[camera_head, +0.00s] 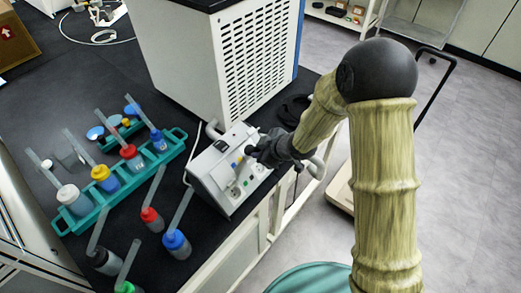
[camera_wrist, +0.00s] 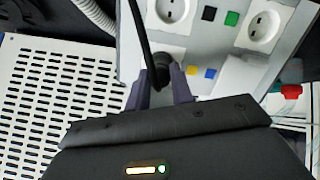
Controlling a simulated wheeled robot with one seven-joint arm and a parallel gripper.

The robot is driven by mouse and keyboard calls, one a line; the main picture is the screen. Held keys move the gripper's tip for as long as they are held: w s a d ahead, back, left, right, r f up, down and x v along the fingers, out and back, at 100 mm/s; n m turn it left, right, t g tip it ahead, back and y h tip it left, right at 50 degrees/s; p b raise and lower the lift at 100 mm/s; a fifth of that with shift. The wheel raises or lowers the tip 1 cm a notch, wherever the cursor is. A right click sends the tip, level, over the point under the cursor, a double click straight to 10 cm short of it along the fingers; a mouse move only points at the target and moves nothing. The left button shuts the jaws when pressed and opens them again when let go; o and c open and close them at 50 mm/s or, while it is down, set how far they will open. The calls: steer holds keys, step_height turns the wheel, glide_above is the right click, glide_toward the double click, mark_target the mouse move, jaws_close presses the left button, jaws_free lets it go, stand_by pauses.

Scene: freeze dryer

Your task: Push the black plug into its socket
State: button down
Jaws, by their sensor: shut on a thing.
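The black plug (camera_wrist: 161,72) is between the two dark fingers of my gripper (camera_wrist: 163,80) in the wrist view, with its black cable running up and away. My gripper is shut on it, close against the face of a white socket box (camera_wrist: 195,55). The plug and fingers cover the spot behind, so I cannot tell how deep the plug sits. Two round sockets (camera_wrist: 173,10) (camera_wrist: 263,25) show uncovered on the box. In the head view the box (camera_head: 215,180) stands at the bench edge, and my gripper (camera_head: 258,151) reaches it from the right.
A white vented cabinet (camera_head: 215,60) stands behind the box. A teal rack (camera_head: 85,220) with several capped bottles is to the left. Loose bottles, including a blue-capped one (camera_head: 176,243), stand close to the box. The floor to the right is partly clear.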

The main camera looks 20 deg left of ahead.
steer(key=shift+a+f, duration=0.1)
steer(key=shift+a, duration=0.05)
steer(key=c, duration=1.1)
jaws_free()
steer(key=shift+c, duration=0.2)
steer(key=p+v, duration=0.2)
steer(key=v, duration=0.4)
steer(key=shift+d+f+p, duration=0.3)
steer(key=shift+d, duration=0.05)
steer(key=shift+w, duration=0.1)
stand_by(0.5)
